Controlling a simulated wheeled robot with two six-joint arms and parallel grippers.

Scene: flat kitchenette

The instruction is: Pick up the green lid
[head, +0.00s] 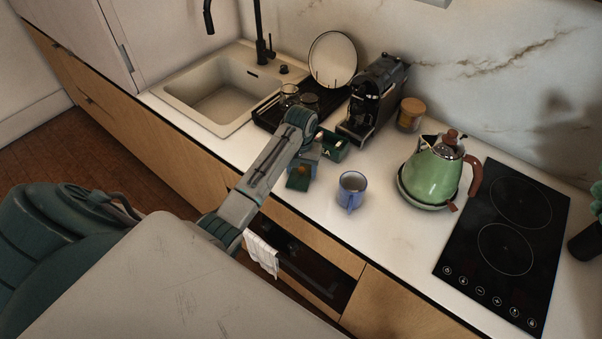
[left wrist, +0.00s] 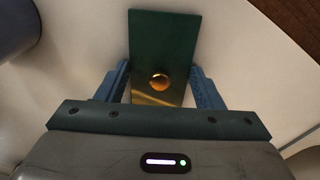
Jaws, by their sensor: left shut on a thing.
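The green lid (head: 298,178) is a flat dark green rectangle near the counter's front edge. In the left wrist view the lid (left wrist: 164,38) has a round brass knob (left wrist: 160,80). My left gripper (head: 303,167) is shut on the lid, with one blue finger at each long side. Whether the lid touches the counter is hard to tell. A green box (head: 333,146) with an open top stands just behind the gripper, partly hidden by my arm. My right gripper is not in view.
A blue mug (head: 352,188) stands right of the lid. Farther right are a green kettle (head: 434,172) and a black hob (head: 505,235). The sink (head: 222,90) is at left.

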